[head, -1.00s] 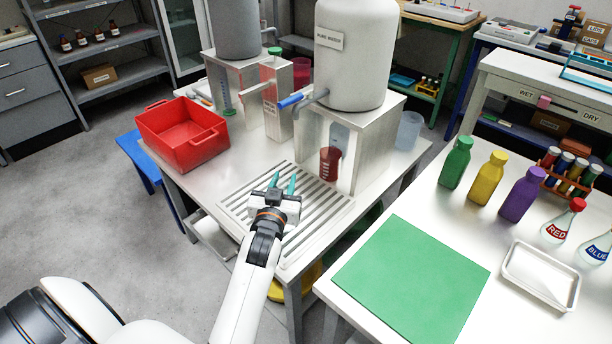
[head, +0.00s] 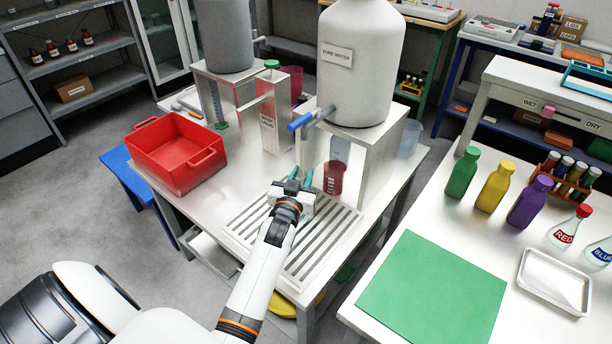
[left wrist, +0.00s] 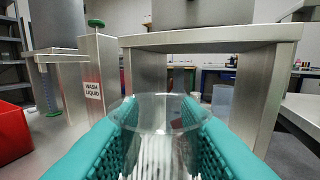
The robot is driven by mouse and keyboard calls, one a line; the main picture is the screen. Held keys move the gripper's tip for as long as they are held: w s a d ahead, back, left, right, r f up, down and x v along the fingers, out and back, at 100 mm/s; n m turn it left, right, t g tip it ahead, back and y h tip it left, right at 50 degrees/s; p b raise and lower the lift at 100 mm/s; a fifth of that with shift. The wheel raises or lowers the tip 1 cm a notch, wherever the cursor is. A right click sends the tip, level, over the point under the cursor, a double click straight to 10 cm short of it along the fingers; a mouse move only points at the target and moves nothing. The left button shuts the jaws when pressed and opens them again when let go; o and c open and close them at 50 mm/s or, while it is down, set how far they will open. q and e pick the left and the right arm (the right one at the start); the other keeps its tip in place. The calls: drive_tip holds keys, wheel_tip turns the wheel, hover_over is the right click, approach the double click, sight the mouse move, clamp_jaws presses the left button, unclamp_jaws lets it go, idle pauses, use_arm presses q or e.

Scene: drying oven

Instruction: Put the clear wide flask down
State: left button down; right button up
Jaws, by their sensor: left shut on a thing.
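The clear wide flask (left wrist: 160,118) is between the teal fingers of my left gripper (left wrist: 161,140) in the left wrist view. Its round rim shows, and the slats of the drain grid show through it. In the head view my left gripper (head: 301,181) is shut over the far part of the slatted drain grid (head: 300,245), in front of the pure water stand (head: 375,165). The flask is too faint to make out there. I cannot tell whether its base touches the grid. My right gripper is not in view.
The wash liquid box (head: 268,128) and red bin (head: 176,152) stand to the left. A green mat (head: 435,290) lies on the right table.

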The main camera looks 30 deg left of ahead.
use_arm(q)
drive_tip(key=w+f, duration=0.1)
drive_tip(key=w, duration=0.1)
drive_tip(key=w+a+f, duration=0.1)
drive_tip(key=f, duration=0.1)
drive_tip(key=shift+w+f, duration=0.2)
drive_tip(key=shift+w, duration=0.15)
drive_tip(key=shift+f, duration=0.15)
drive_tip(key=c, duration=1.1)
unclamp_jaws()
drive_tip(key=shift+o, duration=0.2)
